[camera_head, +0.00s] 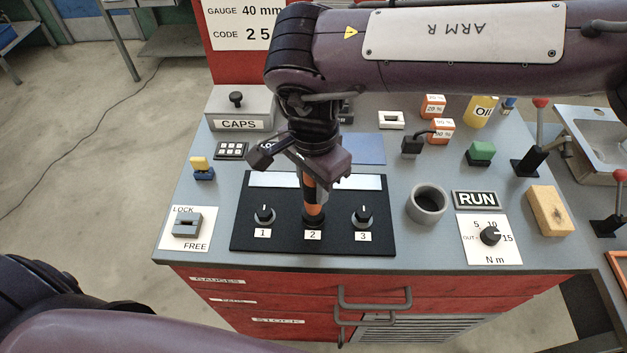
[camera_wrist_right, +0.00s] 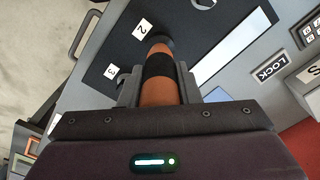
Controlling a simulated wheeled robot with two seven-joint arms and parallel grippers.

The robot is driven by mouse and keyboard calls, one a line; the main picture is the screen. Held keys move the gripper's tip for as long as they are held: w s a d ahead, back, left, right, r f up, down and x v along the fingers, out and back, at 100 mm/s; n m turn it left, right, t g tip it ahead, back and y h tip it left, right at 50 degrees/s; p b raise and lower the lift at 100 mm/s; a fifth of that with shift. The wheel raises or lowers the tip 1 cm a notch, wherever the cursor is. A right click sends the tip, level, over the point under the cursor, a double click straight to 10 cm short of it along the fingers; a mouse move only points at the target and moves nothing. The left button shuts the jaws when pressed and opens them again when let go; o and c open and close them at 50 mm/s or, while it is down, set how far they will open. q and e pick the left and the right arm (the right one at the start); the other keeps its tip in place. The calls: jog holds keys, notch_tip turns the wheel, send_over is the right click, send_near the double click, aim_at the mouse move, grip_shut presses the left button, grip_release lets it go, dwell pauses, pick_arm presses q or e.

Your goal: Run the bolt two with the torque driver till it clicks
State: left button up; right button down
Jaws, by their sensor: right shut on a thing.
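My right gripper (camera_head: 311,178) is shut on the orange-and-black torque driver (camera_head: 312,200), which stands about upright over position 2 of the black bolt plate (camera_head: 385,240). The driver's lower end covers the spot above the "2" label, so bolt two is hidden. In the right wrist view the driver (camera_wrist_right: 158,98) lies between the two fingers, its dark tip end by the "2" label. Bolt one (camera_head: 265,214) and bolt three (camera_head: 363,215) show as black heads to either side. My left arm shows at the lower left, but its gripper is out of the picture.
A grey round holder (camera_head: 427,204) stands empty right of the plate. The torque dial (camera_head: 490,236) marked N m and a RUN sign (camera_head: 477,199) are beside it. A LOCK/FREE switch (camera_head: 187,225) is at left. A yellow sponge (camera_head: 550,210) lies at right.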

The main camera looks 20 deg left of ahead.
jog(key=shift+s+f, duration=0.1)
jog(key=shift+f, duration=0.05)
jog(key=shift+r+p, duration=2.2)
jog(key=shift+r, duration=0.4)
